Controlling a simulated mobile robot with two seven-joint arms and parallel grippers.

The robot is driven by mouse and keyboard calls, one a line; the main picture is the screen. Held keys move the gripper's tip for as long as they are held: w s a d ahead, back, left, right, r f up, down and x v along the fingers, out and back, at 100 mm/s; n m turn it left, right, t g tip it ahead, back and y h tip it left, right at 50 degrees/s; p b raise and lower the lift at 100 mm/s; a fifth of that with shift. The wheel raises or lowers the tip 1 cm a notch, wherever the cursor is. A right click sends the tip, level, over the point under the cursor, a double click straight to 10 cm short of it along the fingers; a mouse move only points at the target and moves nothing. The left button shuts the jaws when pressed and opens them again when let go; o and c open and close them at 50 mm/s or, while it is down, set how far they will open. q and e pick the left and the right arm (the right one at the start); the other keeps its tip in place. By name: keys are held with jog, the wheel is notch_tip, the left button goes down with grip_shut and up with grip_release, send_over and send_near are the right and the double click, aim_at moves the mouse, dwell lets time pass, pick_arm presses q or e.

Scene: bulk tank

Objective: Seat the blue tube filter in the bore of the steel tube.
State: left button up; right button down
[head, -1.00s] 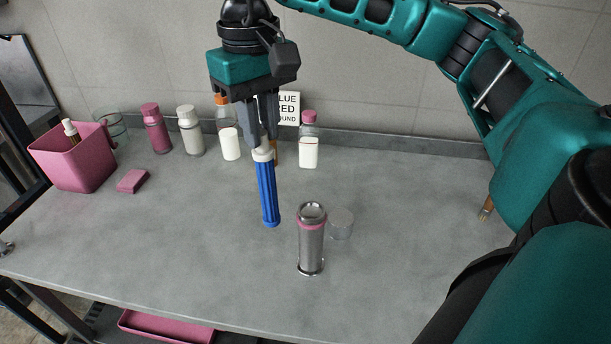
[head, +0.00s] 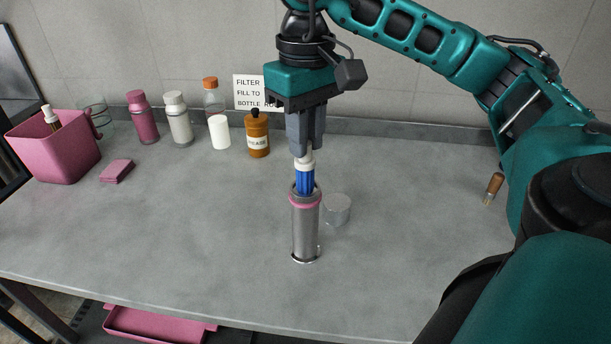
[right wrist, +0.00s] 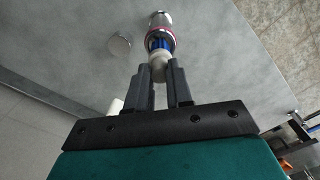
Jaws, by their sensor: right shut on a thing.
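The steel tube (head: 305,230) stands upright on the grey table in the head view, with a pink ring near its top. The blue tube filter (head: 305,182) is partly inside the tube's bore; its upper blue part and white cap show above the rim, and its lower part is hidden. My right gripper (head: 306,152) is shut on the filter's white cap, above the tube. In the right wrist view the white cap (right wrist: 159,68) shows at the fingertips, with the tube (right wrist: 161,22) beyond it. My left gripper is not in view.
A grey metal cap (head: 337,209) lies just right of the tube. Several bottles, among them a brown one (head: 257,138), stand along the back. A pink bin (head: 52,150) and pink sponge (head: 117,171) are at left. A brush (head: 494,188) lies at right. The front table is clear.

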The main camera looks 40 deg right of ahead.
aim_at(306, 168)
jog(key=shift+f, duration=0.8)
notch_tip(306, 168, down, 4)
jog(key=shift+r, duration=0.2)
jog(key=shift+f+b, duration=0.6)
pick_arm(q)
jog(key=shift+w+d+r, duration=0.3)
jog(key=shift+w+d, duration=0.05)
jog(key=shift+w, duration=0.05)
pick_arm(e)
jog(key=c, duration=1)
grip_release()
jog(key=shift+r, duration=0.1)
